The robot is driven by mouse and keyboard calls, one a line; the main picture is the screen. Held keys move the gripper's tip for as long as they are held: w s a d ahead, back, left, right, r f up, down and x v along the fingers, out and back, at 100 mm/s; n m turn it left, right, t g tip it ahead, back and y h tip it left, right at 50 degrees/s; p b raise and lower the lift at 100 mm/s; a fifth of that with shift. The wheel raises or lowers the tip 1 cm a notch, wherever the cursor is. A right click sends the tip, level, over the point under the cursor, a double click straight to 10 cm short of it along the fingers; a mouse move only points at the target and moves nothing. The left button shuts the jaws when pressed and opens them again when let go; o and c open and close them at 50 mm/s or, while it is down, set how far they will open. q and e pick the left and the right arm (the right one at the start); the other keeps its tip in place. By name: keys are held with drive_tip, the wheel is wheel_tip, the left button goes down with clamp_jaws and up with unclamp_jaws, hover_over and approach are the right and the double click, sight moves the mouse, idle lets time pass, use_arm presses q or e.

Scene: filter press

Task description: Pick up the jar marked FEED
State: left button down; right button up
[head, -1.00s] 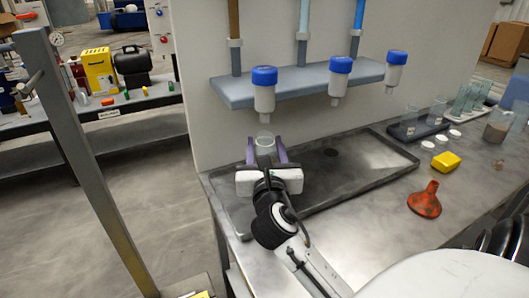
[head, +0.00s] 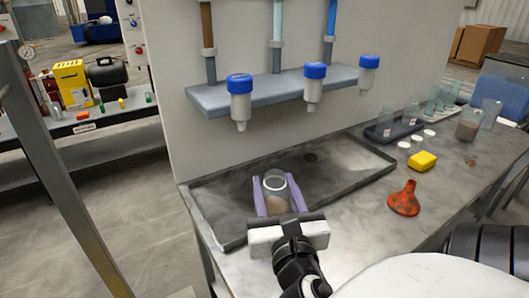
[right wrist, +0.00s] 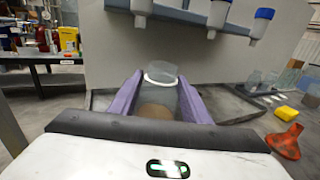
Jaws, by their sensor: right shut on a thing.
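My right gripper (head: 275,188) is shut on a clear jar (head: 277,194) with brownish contents, one purple finger on each side. The jar is upright or nearly so, with an open, pale-rimmed mouth. It is in front of the leftmost blue-capped unit, over the near part of the dark tray (head: 225,225); I cannot tell its height. The held jar also shows in the right wrist view (right wrist: 158,100), between the fingers. I can read no marking on it. Another jar with brown contents (head: 468,128) stands at the right of the bench. My left gripper is not in view.
A blue-grey shelf (head: 275,93) on the wall carries blue-capped units with downward nozzles above the tray. To the right are a red funnel (head: 404,199), a yellow block (head: 422,161), white caps and a dark rack (head: 393,132) with clear jars. A post stands at the left.

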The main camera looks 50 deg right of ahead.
drive_tip(key=s+p, duration=0.1)
drive_tip(key=s, duration=0.1)
drive_tip(key=shift+s+a+r+p, duration=0.15)
drive_tip(key=shift+s+a+p, duration=0.15)
drive_tip(key=shift+a+p, duration=0.1)
drive_tip(key=shift+s+a+p, duration=0.25)
drive_tip(key=shift+s+p, duration=0.05)
drive_tip(key=shift+s, duration=0.4)
drive_tip(key=shift+s+a+p, duration=0.2)
drive_tip(key=shift+s+p, duration=0.05)
drive_tip(key=shift+s, duration=0.45)
